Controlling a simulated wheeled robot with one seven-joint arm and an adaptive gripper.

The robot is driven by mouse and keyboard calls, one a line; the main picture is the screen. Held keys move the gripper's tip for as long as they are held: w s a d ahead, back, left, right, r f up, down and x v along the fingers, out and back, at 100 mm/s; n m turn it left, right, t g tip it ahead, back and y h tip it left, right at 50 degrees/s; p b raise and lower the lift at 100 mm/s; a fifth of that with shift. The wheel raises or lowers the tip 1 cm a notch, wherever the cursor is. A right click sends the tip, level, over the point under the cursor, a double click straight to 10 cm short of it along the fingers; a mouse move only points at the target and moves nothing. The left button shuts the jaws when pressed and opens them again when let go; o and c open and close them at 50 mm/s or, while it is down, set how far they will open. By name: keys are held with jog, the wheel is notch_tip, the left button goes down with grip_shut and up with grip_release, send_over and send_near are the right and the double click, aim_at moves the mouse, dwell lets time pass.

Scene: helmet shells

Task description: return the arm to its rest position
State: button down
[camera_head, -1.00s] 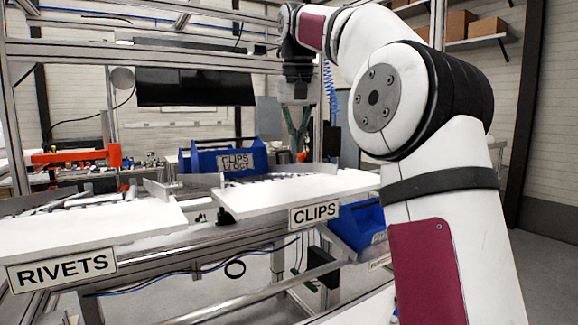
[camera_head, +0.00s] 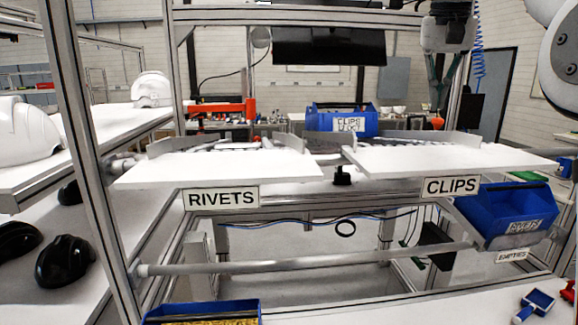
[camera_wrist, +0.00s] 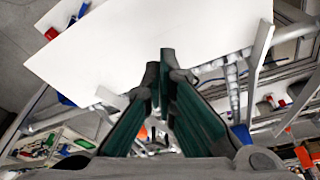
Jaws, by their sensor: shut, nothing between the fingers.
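My gripper (camera_head: 438,100) hangs at the upper right of the head view, pointing down, above the CLIPS tray (camera_head: 445,162). Its dark green fingers are close together and empty. In the wrist view, the fingers (camera_wrist: 160,65) meet near the middle with nothing between them. A white panel (camera_wrist: 150,40) lies beyond them. A part of my arm shows at the right edge of the head view; most of the arm is out of view.
A RIVETS tray (camera_head: 215,170) is left of the CLIPS tray. A blue CLIPS bin (camera_head: 340,122) stands behind them, and a blue RIVETS bin (camera_head: 505,215) sits below right. White helmet shells (camera_head: 25,135) and black ones (camera_head: 62,262) are at left. Frame posts (camera_head: 85,150) stand nearby.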

jog(key=s+a+f+n, duration=0.2)
jog(key=s+a, duration=0.2)
jog(key=a, duration=0.3)
jog(key=s+a+f+n+t+b, duration=0.1)
jog(key=s+a+f, duration=0.2)
jog(key=s+f, duration=0.7)
jog(key=s+a+f+n+t+y+b, duration=0.1)
jog(key=s+a+f, duration=0.3)
jog(key=s+f, duration=0.6)
notch_tip(320, 180, down, 3)
jog(key=shift+s+f+n+t+b, duration=0.1)
jog(key=shift+s+n+t+b, duration=0.1)
jog(key=shift+n+t+b, duration=0.4)
jog(key=shift+d, duration=0.15)
